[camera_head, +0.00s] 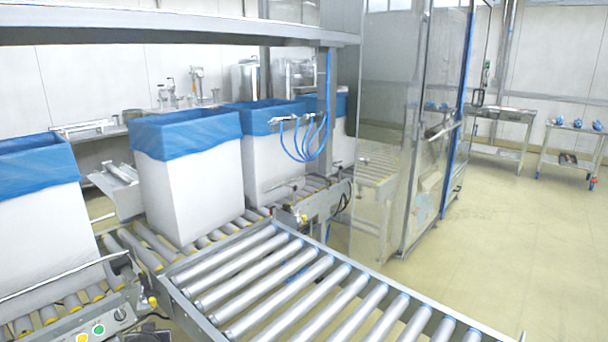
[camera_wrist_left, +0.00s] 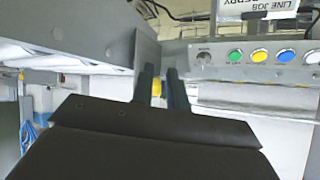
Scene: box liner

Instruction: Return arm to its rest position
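My left gripper (camera_wrist_left: 161,76) shows in the left wrist view as two dark fingers with a gap between them. A yellow part shows through the gap, and I see nothing clamped. The fingers point toward the edge of a grey control panel (camera_wrist_left: 228,68) with coloured buttons, beside a grey metal plate. I cannot tell whether they touch it. In the head view a small dark shape at the bottom left edge, near the button panel (camera_head: 84,332), may be part of my left arm. My right gripper is in neither view.
White boxes with blue liners (camera_head: 190,185) stand on a roller conveyor at the left. A second roller conveyor (camera_head: 290,285) fills the bottom middle. A glass-sided enclosure (camera_head: 427,130) stands behind. The floor at the right (camera_head: 530,250) is clear; carts (camera_head: 575,145) stand farther back.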

